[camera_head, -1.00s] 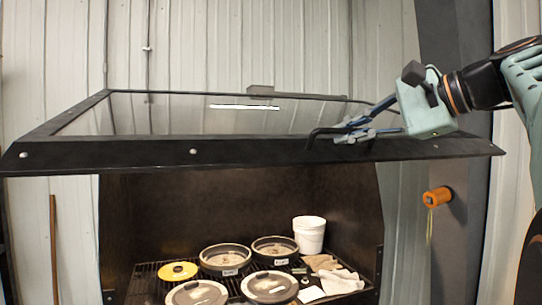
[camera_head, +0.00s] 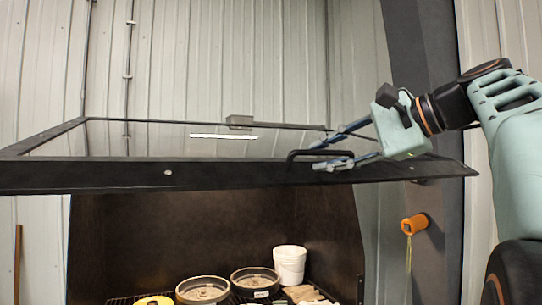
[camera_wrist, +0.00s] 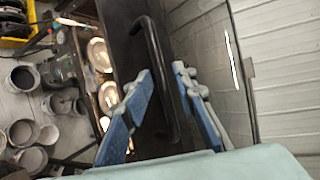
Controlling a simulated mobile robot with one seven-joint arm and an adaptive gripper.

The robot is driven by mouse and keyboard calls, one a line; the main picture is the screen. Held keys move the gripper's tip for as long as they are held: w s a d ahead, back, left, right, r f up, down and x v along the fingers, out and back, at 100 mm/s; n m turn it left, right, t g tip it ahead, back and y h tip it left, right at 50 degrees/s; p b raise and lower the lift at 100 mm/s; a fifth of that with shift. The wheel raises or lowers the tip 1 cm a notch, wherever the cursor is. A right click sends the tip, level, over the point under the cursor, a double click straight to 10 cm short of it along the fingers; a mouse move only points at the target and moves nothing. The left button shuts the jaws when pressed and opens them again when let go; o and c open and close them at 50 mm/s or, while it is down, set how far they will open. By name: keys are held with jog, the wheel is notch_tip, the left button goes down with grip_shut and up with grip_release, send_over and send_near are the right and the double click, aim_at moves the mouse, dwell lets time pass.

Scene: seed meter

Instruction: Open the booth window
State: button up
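The booth window (camera_head: 110,174) is a black-framed clear pane, raised and nearly level above the booth opening in the head view. Its black bar handle (camera_head: 291,160) is on the front frame, right of centre. The handle also shows in the wrist view (camera_wrist: 158,60). My gripper (camera_head: 318,154) reaches in from the right at the handle. In the wrist view its two blue fingers (camera_wrist: 163,76) stand apart, one on each side of the handle bar. I cannot tell whether either finger touches it.
The booth's dark interior (camera_head: 150,230) below holds round pans (camera_head: 203,290) and a white bucket (camera_head: 290,264). An orange object (camera_head: 414,224) is mounted on the dark post at right. Several buckets and pots (camera_wrist: 22,132) stand left in the wrist view.

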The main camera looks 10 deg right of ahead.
jog(key=v, duration=1.2)
dwell(0.3)
